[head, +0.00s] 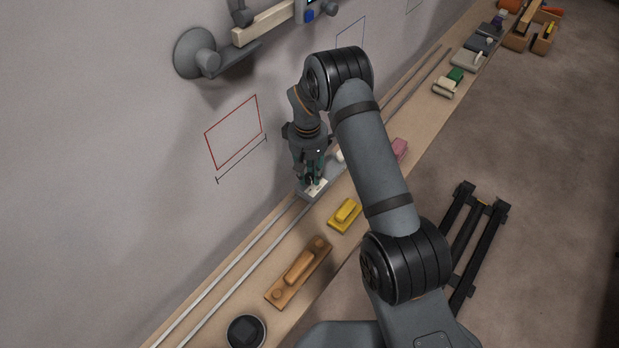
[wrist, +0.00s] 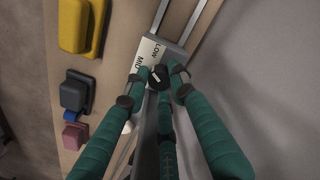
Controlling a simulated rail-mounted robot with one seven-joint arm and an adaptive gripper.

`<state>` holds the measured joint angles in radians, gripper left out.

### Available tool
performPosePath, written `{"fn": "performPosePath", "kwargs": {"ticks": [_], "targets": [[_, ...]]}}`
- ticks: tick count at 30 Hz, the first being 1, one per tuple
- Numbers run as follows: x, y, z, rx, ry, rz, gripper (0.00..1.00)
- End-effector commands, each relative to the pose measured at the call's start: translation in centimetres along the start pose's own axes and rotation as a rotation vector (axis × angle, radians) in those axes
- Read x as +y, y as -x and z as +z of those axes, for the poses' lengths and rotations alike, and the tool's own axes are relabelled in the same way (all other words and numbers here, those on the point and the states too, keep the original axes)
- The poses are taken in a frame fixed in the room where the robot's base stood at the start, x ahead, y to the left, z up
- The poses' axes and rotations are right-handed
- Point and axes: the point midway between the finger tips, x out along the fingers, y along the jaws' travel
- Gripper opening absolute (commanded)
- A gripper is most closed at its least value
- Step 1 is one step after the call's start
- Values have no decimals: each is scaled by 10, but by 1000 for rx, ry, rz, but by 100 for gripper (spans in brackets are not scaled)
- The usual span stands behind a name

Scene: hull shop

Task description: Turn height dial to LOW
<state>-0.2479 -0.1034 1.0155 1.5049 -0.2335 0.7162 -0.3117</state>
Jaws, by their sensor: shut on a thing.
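The height dial (wrist: 158,77) is a small black knob with a pale pointer mark, in the wrist view. It sits on a grey block with a white label plate (wrist: 149,52) that reads LOW and MID. The block (head: 304,194) also shows in the head view, at the rails. My gripper (wrist: 163,76) has its green fingers closed around the knob, pointing down at the block. In the head view my gripper (head: 312,182) is over the block, and its fingers hide the knob. Which label the pointer faces I cannot tell for sure.
A yellow block (head: 345,215), an orange-brown plane-like tool (head: 299,272) and a dark round pot (head: 246,332) stand along the bench. A pink block (head: 400,149) is beyond my arm. A red outlined square (head: 233,132) is on the wall. More tools lie at the far end.

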Motion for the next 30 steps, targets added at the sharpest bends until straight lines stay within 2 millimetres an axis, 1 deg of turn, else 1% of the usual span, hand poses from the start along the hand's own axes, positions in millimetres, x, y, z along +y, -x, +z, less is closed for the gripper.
{"fn": "performPosePath", "kwargs": {"ticks": [1,6,12,29,30], "targets": [[0,-3,0,-1,-33,0,0],[0,-2,0,-4,-130,0,0],[0,-1,0,-7,-200,0,0],[0,0,0,-8,-230,0,0],[0,0,0,-8,-230,0,26]]}}
